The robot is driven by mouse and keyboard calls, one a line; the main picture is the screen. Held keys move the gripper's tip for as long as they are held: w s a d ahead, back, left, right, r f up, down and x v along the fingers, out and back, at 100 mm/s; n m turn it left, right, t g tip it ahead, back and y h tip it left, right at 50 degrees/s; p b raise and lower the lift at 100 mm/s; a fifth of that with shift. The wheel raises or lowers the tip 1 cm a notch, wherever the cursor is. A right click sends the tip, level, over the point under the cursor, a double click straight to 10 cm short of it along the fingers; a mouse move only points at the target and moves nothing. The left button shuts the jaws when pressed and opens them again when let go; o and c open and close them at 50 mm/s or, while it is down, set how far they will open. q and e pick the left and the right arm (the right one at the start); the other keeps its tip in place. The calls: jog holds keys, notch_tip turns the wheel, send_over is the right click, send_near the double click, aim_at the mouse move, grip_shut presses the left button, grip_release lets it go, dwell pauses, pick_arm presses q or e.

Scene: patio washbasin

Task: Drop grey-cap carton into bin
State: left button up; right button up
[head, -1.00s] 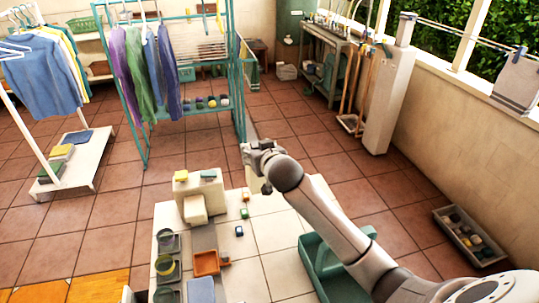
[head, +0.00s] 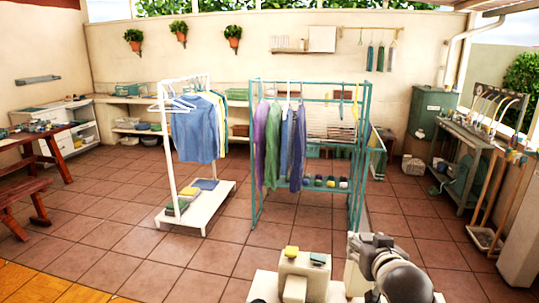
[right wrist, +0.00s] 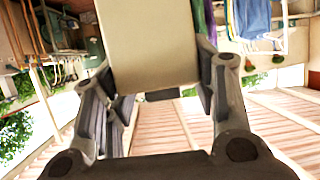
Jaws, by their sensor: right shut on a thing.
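My right gripper (head: 368,242) is at the bottom right of the head view, above the white counter. It is shut on a plain cream carton (right wrist: 150,45), which fills the upper middle of the right wrist view between the two fingers. The carton's cap does not show, so its grey colour cannot be checked. In the head view a pale part of the carton (head: 354,278) shows below the gripper. My left gripper is not in view. No bin can be made out with certainty.
A cream stepped block (head: 304,268) with a yellow and a green piece on top stands left of my gripper. Beyond are a teal drying rack (head: 254,160) with clothes and a white garment stand (head: 195,210). Tiled floor (head: 130,225) is open at left.

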jog(key=s+a+r+n+y, duration=0.1)
jog(key=s+a+r, duration=0.4)
jog(key=s, duration=0.5)
jog(key=shift+s+r+b, duration=0.2)
jog(key=shift+r+b, duration=0.1)
jog(key=shift+r, duration=0.25)
